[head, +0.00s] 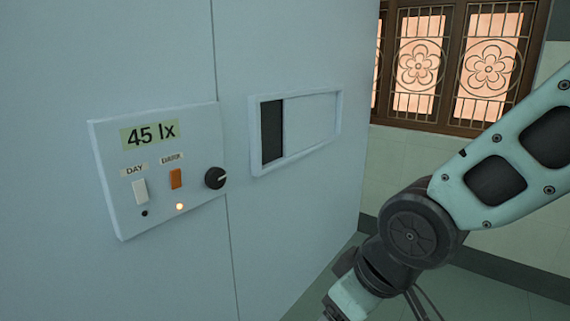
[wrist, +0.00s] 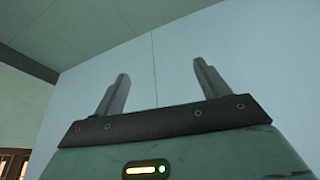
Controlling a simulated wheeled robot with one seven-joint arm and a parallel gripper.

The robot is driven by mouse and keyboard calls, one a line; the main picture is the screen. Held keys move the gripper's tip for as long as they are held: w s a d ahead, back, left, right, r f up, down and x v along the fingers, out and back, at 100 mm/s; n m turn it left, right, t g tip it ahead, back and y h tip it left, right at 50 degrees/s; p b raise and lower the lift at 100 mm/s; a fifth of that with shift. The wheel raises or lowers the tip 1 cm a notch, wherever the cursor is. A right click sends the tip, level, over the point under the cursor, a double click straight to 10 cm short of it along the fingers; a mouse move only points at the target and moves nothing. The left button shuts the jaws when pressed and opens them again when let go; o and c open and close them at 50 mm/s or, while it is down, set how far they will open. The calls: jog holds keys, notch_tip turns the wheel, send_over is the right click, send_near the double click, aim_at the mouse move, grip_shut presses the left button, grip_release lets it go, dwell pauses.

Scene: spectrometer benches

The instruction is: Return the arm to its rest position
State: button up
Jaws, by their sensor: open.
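My gripper (wrist: 160,88) shows in the wrist view with its two grey fingers apart and nothing between them. It points up toward a pale wall panel with a vertical seam. In the head view my arm (head: 420,225) comes in from the right and bends down at a dark round joint. The gripper itself is out of the head view, below the bottom edge.
A control panel (head: 205,122) on the pale wall reads 45 lx. It has a white DAY switch (head: 140,191), an orange switch (head: 176,179), a lit lamp and a black knob (head: 215,178). A framed sliding window (head: 310,125) stands partly open, right of it. Latticed windows (head: 455,62) are behind.

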jog(key=s+d+r+m+g+h+p, duration=0.1)
jog(key=s+d+g, duration=0.15)
jog(key=s, duration=0.35)
jog(key=s+d+r+g+h+p, duration=0.1)
jog(key=s+d+h, duration=0.1)
jog(key=s+d, duration=0.3)
notch_tip(320, 180, up, 13)
jog(key=a+p, duration=0.1)
jog(key=p, duration=1.1)
jog(key=shift+a+p, duration=0.25)
jog(key=shift+p, duration=0.1)
jog(key=shift+s, duration=0.1)
